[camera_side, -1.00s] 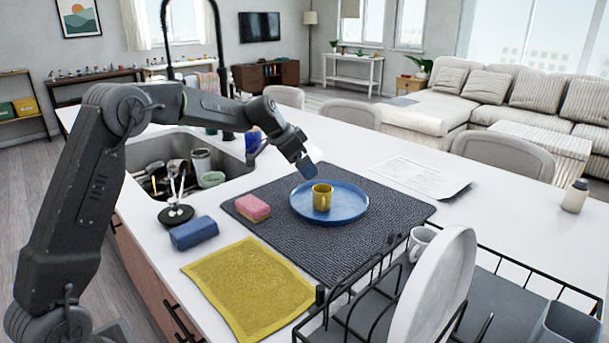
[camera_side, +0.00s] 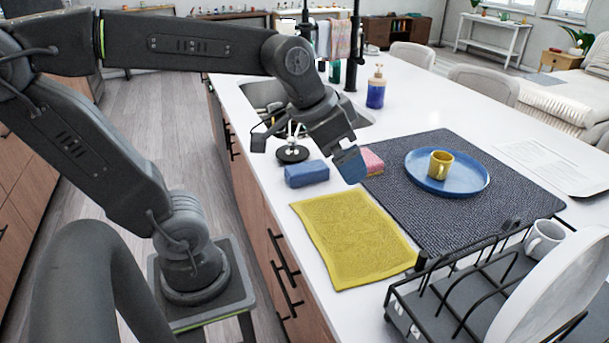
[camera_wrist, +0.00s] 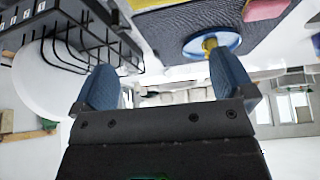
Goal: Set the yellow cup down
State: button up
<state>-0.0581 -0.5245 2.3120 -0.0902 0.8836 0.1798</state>
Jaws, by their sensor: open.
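The yellow cup (camera_side: 441,164) stands upright on the blue plate (camera_side: 472,182), on the dark textured mat (camera_side: 415,222). My gripper (camera_side: 349,166) is open and empty, in the air to the left of the plate and well apart from the cup. In the wrist view my two blue fingers (camera_wrist: 165,85) are spread with nothing between them. The cup (camera_wrist: 209,46) shows there beyond the right finger, which partly covers it, and the plate (camera_wrist: 226,44) lies around it.
A yellow cloth (camera_side: 352,238), a blue sponge (camera_side: 306,174) and a pink sponge (camera_side: 372,161) lie near my gripper. A black dish rack (camera_side: 450,290) with a white plate (camera_side: 560,300) and a white mug (camera_side: 543,238) stands at front right. The sink and a soap bottle (camera_side: 376,88) are behind.

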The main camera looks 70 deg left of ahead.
jog(key=s+f+n, duration=0.1)
jog(key=s+f, duration=0.2)
jog(key=s, duration=0.3)
jog(key=shift+d, duration=0.2)
jog(key=shift+s, duration=0.1)
dwell(0.8)
